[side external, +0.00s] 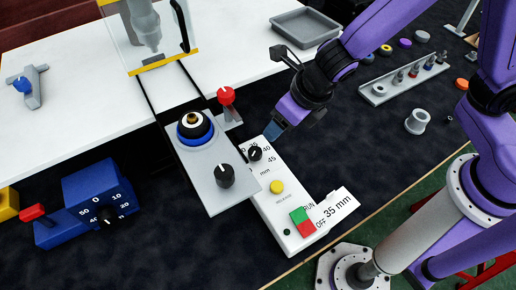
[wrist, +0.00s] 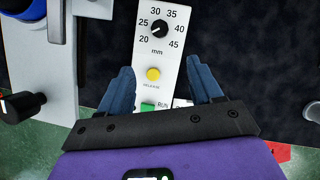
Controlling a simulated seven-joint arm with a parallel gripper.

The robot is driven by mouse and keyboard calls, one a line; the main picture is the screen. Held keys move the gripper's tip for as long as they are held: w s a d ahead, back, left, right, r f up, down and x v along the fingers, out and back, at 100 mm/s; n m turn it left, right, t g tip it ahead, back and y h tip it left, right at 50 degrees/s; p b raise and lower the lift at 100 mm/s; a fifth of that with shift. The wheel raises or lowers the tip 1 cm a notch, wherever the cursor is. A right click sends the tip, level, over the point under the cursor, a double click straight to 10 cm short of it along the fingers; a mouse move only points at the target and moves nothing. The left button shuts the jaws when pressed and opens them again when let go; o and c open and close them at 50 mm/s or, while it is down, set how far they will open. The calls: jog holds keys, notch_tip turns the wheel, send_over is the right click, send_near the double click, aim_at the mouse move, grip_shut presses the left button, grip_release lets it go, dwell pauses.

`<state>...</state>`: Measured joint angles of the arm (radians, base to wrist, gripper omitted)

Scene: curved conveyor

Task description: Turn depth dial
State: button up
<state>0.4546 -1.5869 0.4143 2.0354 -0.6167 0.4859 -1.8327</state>
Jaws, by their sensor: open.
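The depth dial is a black knob (side external: 255,153) on a white control panel (side external: 268,199), ringed by numbers from 20 to 45 mm. In the wrist view the dial (wrist: 159,29) is near the top centre, with a small light mark whose exact reading I cannot tell. A white card (side external: 341,205) reading "35 mm" lies beside the panel. My gripper (side external: 277,130) is open and empty, beside the dial and apart from it. In the wrist view my gripper (wrist: 161,66) has its two blue fingers spread, with the dial beyond the tips, between their lines.
The panel also has a yellow button (side external: 277,186) and green and red RUN/OFF switches (side external: 303,222). A grey plate with another black knob (side external: 225,176) stands close to the dial's left. A red knob (side external: 226,96) is behind it. Dark free surface lies to the right.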

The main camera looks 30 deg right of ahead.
aim_at(256, 152)
jog(key=x, duration=1.7)
jog(key=shift+w+f, duration=0.1)
jog(key=shift+f, duration=0.1)
jog(key=c, duration=1.1)
